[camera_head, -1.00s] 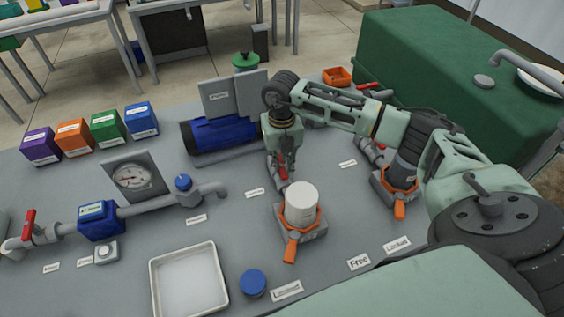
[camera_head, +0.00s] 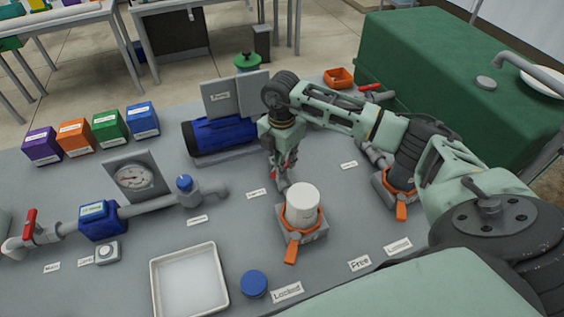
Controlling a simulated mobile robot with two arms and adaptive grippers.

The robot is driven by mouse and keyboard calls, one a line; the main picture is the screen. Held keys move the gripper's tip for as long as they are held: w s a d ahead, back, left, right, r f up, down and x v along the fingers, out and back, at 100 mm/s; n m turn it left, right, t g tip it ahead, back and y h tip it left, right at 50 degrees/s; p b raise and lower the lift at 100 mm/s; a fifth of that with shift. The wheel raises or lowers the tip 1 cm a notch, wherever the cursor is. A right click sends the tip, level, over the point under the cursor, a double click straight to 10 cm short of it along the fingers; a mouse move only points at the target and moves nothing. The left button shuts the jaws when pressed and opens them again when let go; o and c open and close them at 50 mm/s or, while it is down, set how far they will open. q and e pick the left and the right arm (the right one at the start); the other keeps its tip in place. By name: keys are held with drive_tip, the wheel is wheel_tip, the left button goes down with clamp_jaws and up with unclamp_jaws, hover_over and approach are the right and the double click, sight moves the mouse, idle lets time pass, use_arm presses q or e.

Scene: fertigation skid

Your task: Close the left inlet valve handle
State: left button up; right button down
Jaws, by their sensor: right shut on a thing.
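The left inlet valve's red handle (camera_head: 274,174) shows as a small red piece at the fingers of my right gripper (camera_head: 282,174), on the pipe behind the white filter cup (camera_head: 302,204). The gripper points down and is shut on the handle, hiding most of it. I cannot make out the handle's exact angle. A second red handle (camera_head: 370,87) shows at the back right, beyond my right arm. My left gripper is not in view.
The white cup stands in an orange clamp ring with a lever (camera_head: 291,254) just in front of the gripper. A blue motor (camera_head: 220,137) lies to the left. A white tray (camera_head: 154,289) and a blue cap (camera_head: 254,284) are at the front. Another red handle (camera_head: 30,222) is far left.

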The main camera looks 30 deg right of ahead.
drive_tip(key=m, duration=0.3)
drive_tip(key=m+p, duration=0.1)
drive_tip(key=m, duration=0.2)
drive_tip(key=shift+w+d+r, duration=0.1)
drive_tip(key=shift+w, duration=0.1)
idle(0.5)
drive_tip(key=c, duration=1.7)
unclamp_jaws()
wheel_tip(320, 180, up, 12)
